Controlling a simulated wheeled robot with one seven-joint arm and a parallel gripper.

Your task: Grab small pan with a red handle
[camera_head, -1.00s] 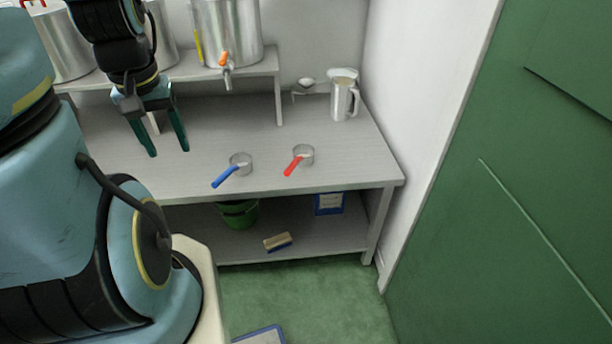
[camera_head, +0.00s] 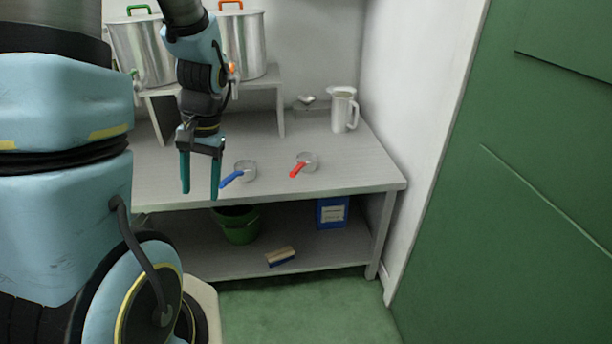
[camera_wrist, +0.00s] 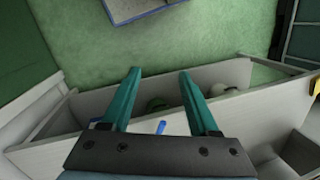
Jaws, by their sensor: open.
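The small pan with a red handle (camera_head: 298,170) sits on the grey table (camera_head: 345,177), right of its middle, with its handle pointing toward the front left. A similar small pan with a blue handle (camera_head: 232,178) sits to its left. My gripper (camera_head: 201,193) is open and empty, fingers pointing down, left of the blue-handled pan and apart from both pans. The red-handled pan is not visible in the wrist view.
A metal pitcher (camera_head: 341,112) stands at the back right, near a small ladle-like item (camera_head: 304,102). Large steel vats (camera_head: 240,48) stand on a raised shelf behind. A green bucket (camera_head: 238,228), a brush (camera_head: 281,257) and a blue box (camera_head: 332,212) are on the lower shelf.

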